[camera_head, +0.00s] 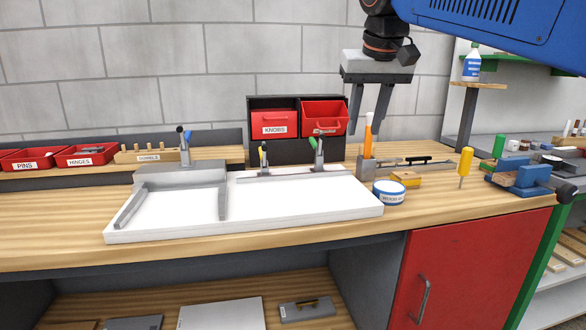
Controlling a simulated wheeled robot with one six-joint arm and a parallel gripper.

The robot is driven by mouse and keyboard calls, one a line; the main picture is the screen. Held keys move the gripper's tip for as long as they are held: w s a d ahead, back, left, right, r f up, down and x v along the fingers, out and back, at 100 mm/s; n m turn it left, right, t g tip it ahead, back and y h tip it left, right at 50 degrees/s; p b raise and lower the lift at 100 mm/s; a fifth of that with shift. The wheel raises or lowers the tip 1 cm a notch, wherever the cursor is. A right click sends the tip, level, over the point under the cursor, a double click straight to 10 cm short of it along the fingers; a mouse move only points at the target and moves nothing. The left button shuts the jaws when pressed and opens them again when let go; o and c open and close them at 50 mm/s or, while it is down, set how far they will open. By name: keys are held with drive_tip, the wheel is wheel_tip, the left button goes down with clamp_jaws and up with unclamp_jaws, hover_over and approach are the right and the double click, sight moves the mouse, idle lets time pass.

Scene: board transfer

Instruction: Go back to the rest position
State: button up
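My gripper (368,122) hangs down at the upper right of the picture, in front of the block wall. Its two fingers are spread apart. Nothing shows held between them, though an orange-and-white pen stands close to them in the picture. The gripper is above the workbench, to the right of the white board (290,208). The white board lies flat on the bench with a grey L-shaped fence and clamps along its back.
A holder (366,168) with an orange pen (368,132), a blue-white tin (389,192) and a yellow-handled tool (465,161) stand right of the board. Red bins (274,124) are behind. A blue vise (525,178) sits at the bench's right end.

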drive_tip(key=s+d+f, duration=0.4)
drive_tip(key=s+f, duration=0.4)
drive_tip(key=f, duration=0.3)
drive_tip(key=s+d+f, duration=0.5)
drive_tip(key=s+f, duration=0.3)
drive_tip(key=f, duration=0.4)
drive_tip(key=s+d+f, duration=0.4)
drive_tip(key=s+f, duration=0.4)
drive_tip(key=f, duration=0.4)
drive_tip(key=shift+s+d+f+m, duration=0.2)
drive_tip(key=shift+d+f+m, duration=0.05)
drive_tip(key=shift+d+m, duration=0.15)
drive_tip(key=shift+c, duration=0.4)
